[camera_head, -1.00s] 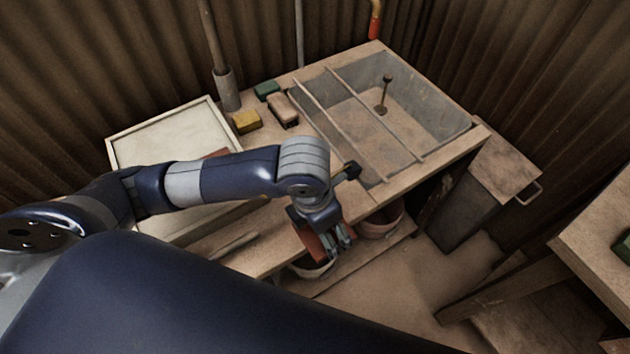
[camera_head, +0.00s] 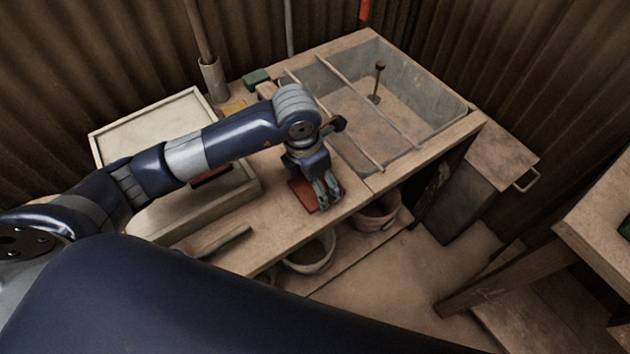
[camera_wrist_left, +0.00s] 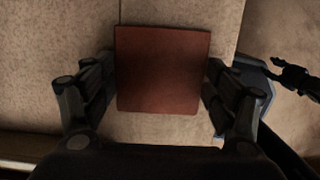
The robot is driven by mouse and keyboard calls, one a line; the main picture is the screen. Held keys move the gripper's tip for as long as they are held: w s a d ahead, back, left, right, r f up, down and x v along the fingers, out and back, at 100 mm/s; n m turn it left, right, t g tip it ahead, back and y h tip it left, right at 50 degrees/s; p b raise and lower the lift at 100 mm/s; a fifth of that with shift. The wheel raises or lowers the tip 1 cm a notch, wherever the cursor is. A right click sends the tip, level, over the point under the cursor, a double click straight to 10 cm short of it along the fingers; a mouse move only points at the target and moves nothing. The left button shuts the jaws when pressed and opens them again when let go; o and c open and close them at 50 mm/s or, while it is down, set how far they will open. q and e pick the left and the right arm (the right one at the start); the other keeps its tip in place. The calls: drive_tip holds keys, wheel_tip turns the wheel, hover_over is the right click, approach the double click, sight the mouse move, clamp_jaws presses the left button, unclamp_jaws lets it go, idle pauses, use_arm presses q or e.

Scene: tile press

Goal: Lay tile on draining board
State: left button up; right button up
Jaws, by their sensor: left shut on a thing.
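My left gripper (camera_head: 326,198) is shut on a red-brown square tile (camera_head: 303,194). In the head view they are over the wooden bench (camera_head: 352,200), in front of the basin. In the left wrist view the tile (camera_wrist_left: 162,70) sits between the two fingers, over a tan surface; I cannot tell whether it touches that surface. A pale, wood-rimmed board (camera_head: 96,145), likely the draining board, lies left of the gripper, partly hidden by my left arm. Another red-brown piece (camera_head: 211,177) shows on it beside the arm.
A grey basin (camera_head: 440,95) with two rods across it is set in the bench. A green block (camera_head: 256,78) and a partly hidden yellow block (camera_head: 233,107) lie behind my arm. A stick (camera_head: 222,241) lies near the front edge. Buckets (camera_head: 310,262) stand below.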

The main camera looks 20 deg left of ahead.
sight(308, 190)
use_arm(q)
drive_tip(key=shift+f, duration=0.1)
drive_tip(key=o, duration=1.6)
drive_tip(key=r, duration=0.4)
drive_tip(key=s+r, duration=0.1)
drive_tip(key=r, duration=0.3)
drive_tip(key=a+r, duration=0.1)
drive_tip(key=r, duration=0.3)
drive_tip(key=shift+s+r+b, duration=0.1)
drive_tip(key=shift+s+b, duration=0.15)
drive_tip(key=shift+b, duration=0.05)
